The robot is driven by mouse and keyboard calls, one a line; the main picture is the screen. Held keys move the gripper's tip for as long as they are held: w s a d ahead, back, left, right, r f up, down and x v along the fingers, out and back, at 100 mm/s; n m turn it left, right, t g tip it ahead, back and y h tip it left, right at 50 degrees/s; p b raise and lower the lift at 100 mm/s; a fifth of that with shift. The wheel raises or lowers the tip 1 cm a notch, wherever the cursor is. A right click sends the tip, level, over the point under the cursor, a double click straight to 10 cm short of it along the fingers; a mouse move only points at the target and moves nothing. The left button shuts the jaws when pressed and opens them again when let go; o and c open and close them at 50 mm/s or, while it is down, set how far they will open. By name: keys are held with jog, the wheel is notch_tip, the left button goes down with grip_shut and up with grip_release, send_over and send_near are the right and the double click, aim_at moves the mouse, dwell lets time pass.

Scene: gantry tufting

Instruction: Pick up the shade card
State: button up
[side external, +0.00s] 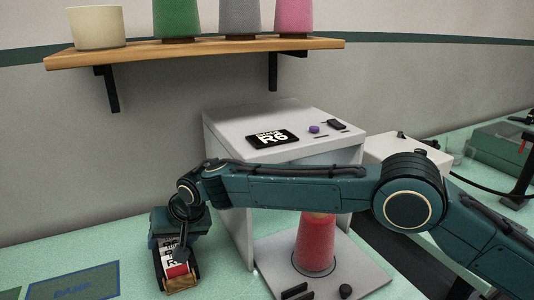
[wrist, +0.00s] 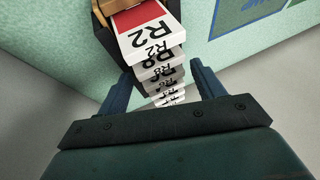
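The front shade card (wrist: 148,35), with a red patch and "R2" on white, stands in a row of several cards with "R" labels in the wrist view. The cards stand in a small wooden box (wrist: 102,12), whose end shows at the top. In the side view the box (side external: 183,285) is at the lower left, with white-and-red cards (side external: 176,268) in it. My gripper (wrist: 162,68) is open, its two fingers apart on either side of the card row. In the side view my gripper (side external: 176,240) is right over the box. Whether the fingers touch any card cannot be told.
A grey cabinet (side external: 230,150) with a black display on top stands right of the box. A red cone (side external: 316,245) stands on a grey plate (side external: 350,275) before it. A blue-edged panel (side external: 75,282) lies at the left. A shelf (side external: 200,47) with cones and a pot hangs above.

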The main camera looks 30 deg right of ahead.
jog(key=c, duration=0.7)
jog(key=shift+r, duration=0.5)
jog(key=c, duration=0.3)
notch_tip(320, 180, up, 9)
jog(key=shift+c, duration=0.4)
